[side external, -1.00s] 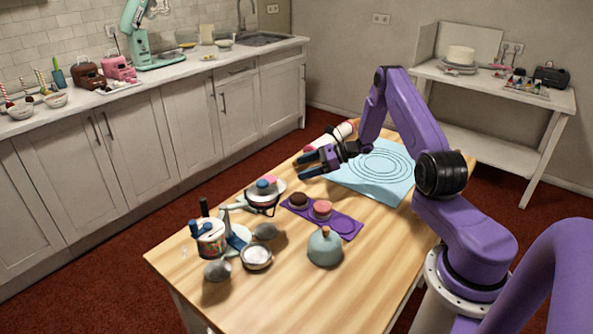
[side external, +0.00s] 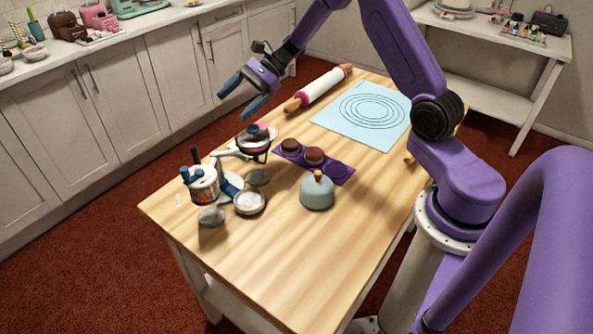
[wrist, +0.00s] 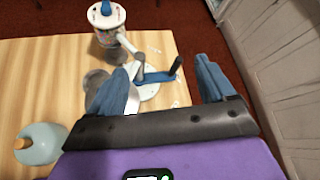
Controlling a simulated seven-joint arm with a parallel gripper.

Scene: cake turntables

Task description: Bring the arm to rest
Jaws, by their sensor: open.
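My gripper (side external: 240,97) is raised well above the far left end of the wooden table (side external: 290,240) in the side view. Its blue fingers are spread apart with nothing between them. In the wrist view my gripper (wrist: 165,82) also shows open and empty, over the table's edge. A small stand with a coloured top (side external: 257,138) is below it and apart from it. The white cup with coloured dots (side external: 204,185) stands to the left, and shows in the wrist view (wrist: 108,35).
A purple mat (side external: 335,172) holds small dark and reddish-brown cakes. A pale teal dome (side external: 317,193), a bowl (side external: 249,202) and a grey piece (side external: 212,216) are nearby. A rolling pin (side external: 322,87) and a blue ringed mat (side external: 375,125) lie behind. The table front is clear.

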